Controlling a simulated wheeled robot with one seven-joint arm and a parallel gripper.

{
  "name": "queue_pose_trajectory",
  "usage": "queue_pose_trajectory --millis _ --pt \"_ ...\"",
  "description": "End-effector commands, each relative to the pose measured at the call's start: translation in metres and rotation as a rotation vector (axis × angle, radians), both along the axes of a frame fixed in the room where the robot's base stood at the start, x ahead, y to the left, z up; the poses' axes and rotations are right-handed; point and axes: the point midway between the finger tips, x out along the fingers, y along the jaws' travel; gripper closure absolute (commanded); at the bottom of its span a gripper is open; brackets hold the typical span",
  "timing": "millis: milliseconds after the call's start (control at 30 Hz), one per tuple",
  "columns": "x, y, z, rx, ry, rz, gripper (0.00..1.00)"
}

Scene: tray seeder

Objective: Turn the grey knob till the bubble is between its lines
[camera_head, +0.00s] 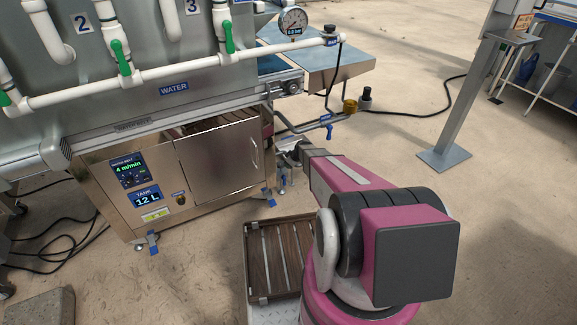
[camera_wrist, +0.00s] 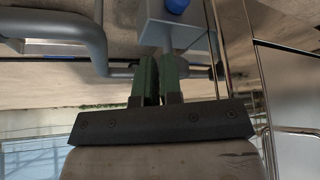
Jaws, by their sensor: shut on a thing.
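My gripper shows in the wrist view (camera_wrist: 158,82), its green fingers close together below a grey block with a blue end (camera_wrist: 177,20). It is shut on what seems to be the grey knob, which the fingers mostly hide. In the head view my gripper (camera_head: 294,153) is at the right end of the steel cabinet, small and partly hidden by my arm. The small yellow-green bubble level (camera_head: 156,215) is on the cabinet front, below the TANK display (camera_head: 146,198). Its bubble and lines are too small to make out.
A grey pipe (camera_wrist: 60,28) runs close to the fingers in the wrist view. The cabinet door (camera_head: 220,162) is shut. A brown slatted tray (camera_head: 250,262) lies below my arm. Cables lie on the floor at left; the floor (camera_head: 410,145) right of the machine is mostly clear.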

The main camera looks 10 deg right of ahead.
Motion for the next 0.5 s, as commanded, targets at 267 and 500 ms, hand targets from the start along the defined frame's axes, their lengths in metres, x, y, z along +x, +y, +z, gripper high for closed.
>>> queue_pose_trajectory --millis 267,500 --pt "-0.002 -0.004 0.0 -0.004 0.002 0.002 1.0" --pt "-0.005 -0.004 0.024 -0.002 0.003 0.003 1.0"
